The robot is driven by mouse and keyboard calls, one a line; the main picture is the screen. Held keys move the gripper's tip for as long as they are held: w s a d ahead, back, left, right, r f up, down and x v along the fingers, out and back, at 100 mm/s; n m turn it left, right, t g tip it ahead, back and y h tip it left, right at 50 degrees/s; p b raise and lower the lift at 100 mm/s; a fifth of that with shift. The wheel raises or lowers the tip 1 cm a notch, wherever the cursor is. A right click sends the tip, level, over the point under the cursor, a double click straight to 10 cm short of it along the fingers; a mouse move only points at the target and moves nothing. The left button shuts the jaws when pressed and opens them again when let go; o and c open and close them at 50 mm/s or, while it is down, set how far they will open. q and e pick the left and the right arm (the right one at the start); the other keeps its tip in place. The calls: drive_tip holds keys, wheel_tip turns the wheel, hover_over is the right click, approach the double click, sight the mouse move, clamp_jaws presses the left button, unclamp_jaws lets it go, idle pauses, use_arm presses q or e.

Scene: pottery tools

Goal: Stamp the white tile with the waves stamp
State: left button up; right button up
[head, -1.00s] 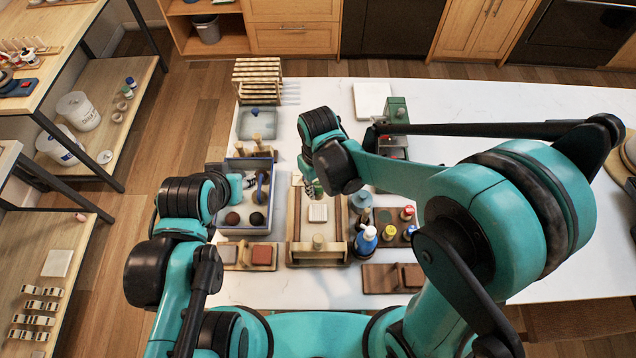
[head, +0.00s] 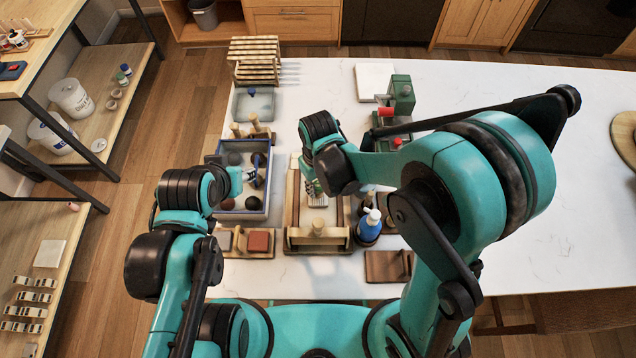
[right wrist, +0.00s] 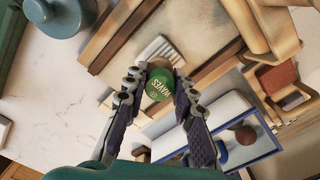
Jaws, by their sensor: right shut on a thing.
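My right gripper (head: 313,188) is shut on the waves stamp, whose green round top (right wrist: 159,84) reads "WAVES" in the right wrist view. The white tile (head: 318,201) lies on the board inside a wooden frame (head: 318,236). It also shows just beyond the stamp in the right wrist view (right wrist: 155,49), with faint lines on it. The stamp is over or right beside the tile; its underside is hidden, so I cannot tell whether they touch. My left gripper (head: 236,181) is at the blue-edged tray; its fingers are not clear.
The blue-edged tray (head: 222,216) with dark balls and tools stands left of the frame. A blue bottle (head: 369,226) stands close on the right. Wooden blocks with pads (head: 247,243) sit in front left.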

drive_tip(key=shift+f+b, duration=0.65)
drive_tip(key=shift+f, duration=0.2)
idle(0.6)
idle(0.5)
drive_tip(key=shift+r+p, duration=2.15)
drive_tip(key=shift+r, duration=0.9)
drive_tip(key=shift+f, duration=0.1)
wheel_tip(320, 180, down, 5)
drive_tip(key=b, duration=0.4)
drive_tip(key=shift+b, duration=0.35)
drive_tip(key=shift+f+b, duration=0.45)
drive_tip(key=shift+b, duration=0.1)
